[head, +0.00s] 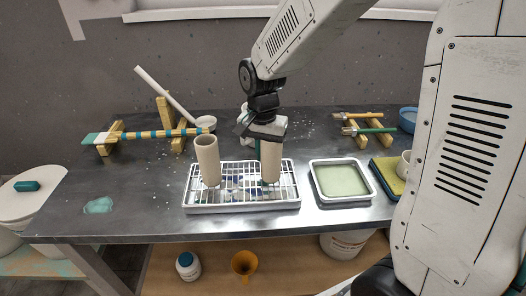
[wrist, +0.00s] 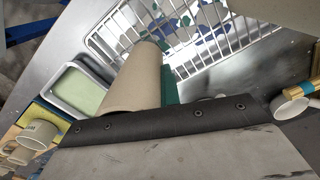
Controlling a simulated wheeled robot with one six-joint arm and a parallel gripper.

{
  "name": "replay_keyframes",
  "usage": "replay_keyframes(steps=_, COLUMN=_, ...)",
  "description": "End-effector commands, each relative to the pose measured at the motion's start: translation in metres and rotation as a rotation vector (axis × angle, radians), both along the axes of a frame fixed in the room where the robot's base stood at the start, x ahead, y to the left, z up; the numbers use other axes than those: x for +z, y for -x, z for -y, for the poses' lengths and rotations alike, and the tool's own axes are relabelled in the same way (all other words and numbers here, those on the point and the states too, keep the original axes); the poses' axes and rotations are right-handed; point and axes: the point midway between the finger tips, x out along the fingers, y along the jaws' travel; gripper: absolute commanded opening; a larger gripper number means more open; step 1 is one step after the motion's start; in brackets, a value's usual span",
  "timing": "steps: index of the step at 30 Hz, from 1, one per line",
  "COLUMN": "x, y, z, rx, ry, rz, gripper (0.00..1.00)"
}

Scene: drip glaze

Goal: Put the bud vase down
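The bud vase (head: 270,163) is a plain beige cylinder, upright over the right part of a white wire rack (head: 243,207). My gripper (head: 268,142) is at its upper end and appears shut on it, with a teal finger beside its wall. In the wrist view the vase (wrist: 136,82) runs from the gripper toward the rack bars (wrist: 188,68). Its foot is at the rack; I cannot tell whether it touches the bars. The gripper hides its rim. A second beige cylinder (head: 207,160) stands on the left of the rack, apart from it.
A white-rimmed tray of pale green glaze (head: 341,181) stands right of the rack. A yellow sponge (head: 386,173) with a cup (head: 404,164) lies farther right. Wooden stands with brushes (head: 370,128) are behind. A teal-banded stick (head: 160,134) lies at left. The front left tabletop is mostly clear.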

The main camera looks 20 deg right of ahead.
Motion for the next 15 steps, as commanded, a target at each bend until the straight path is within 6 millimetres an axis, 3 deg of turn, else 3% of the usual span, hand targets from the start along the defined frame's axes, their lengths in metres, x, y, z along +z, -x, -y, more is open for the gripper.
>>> replay_keyframes(steps=2, x=-0.0027, y=0.0, z=0.0, rx=0.0, ry=0.0, rz=0.0, gripper=0.0)
replay_keyframes(steps=3, x=-0.0023, y=0.0, z=0.0, rx=0.0, ry=0.0, rz=0.0, gripper=0.16)
replay_keyframes(steps=4, x=-0.0022, y=0.0, z=0.0, rx=0.0, ry=0.0, rz=0.0, gripper=0.24)
replay_keyframes(steps=5, x=-0.0022, y=0.0001, z=-0.0001, rx=0.0, ry=0.0, rz=0.0, gripper=0.26)
replay_keyframes(steps=15, x=0.0023, y=0.0, z=0.0, rx=0.0, ry=0.0, rz=0.0, gripper=0.26)
